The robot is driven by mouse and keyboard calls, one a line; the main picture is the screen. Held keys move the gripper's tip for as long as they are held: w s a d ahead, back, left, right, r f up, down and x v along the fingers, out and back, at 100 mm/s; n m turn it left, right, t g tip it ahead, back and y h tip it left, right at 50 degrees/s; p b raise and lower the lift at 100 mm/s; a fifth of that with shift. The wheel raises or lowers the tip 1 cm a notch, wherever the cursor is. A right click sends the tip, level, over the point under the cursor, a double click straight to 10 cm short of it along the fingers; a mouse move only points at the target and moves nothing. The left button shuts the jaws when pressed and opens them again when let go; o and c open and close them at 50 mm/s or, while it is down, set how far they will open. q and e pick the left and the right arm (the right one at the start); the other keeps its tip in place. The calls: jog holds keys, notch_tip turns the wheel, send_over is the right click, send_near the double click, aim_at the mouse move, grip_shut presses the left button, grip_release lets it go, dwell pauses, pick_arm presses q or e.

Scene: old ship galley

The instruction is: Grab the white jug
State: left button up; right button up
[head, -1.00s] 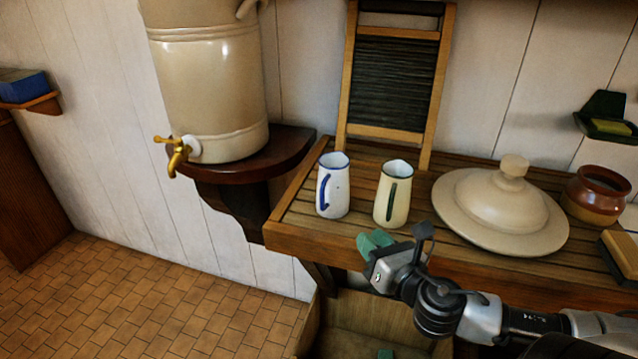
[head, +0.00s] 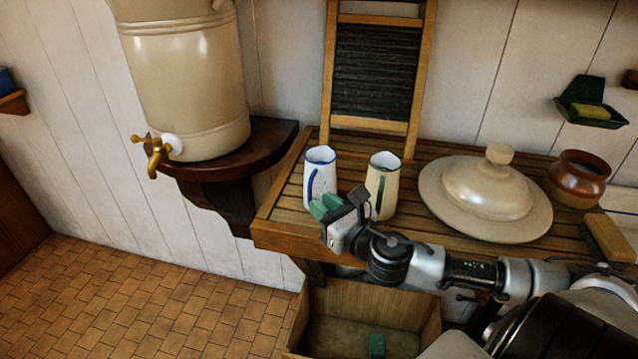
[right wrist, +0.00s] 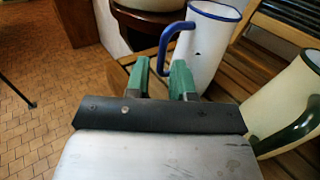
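The white jug (head: 319,178) has a blue rim and blue handle and stands upright on the slatted wooden shelf (head: 280,208). A cream jug (head: 383,186) with a green handle stands just to its right. My right gripper (head: 325,207) is in front of the white jug, low by its base, its green fingers pointing toward it. The cream jug (right wrist: 285,105) is at the right. My left gripper is not in view.
A large cream urn (head: 190,90) with a brass tap stands on a bracket at left. A washboard (head: 375,75) leans behind the jugs. A domed lid (head: 487,195) and brown pot (head: 577,180) are at right. An open wooden box (head: 335,325) is below.

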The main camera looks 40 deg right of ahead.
aim_at(310, 194)
jog(key=shift+w, duration=0.25)
jog(key=w+p, duration=0.1)
jog(key=w, duration=0.1)
jog(key=w+p, duration=0.1)
jog(key=w, duration=0.1)
jog(key=shift+w+f, duration=0.2)
jog(key=shift+w, duration=0.15)
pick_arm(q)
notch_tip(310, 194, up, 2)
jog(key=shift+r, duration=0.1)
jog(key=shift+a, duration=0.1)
pick_arm(e)
grip_shut()
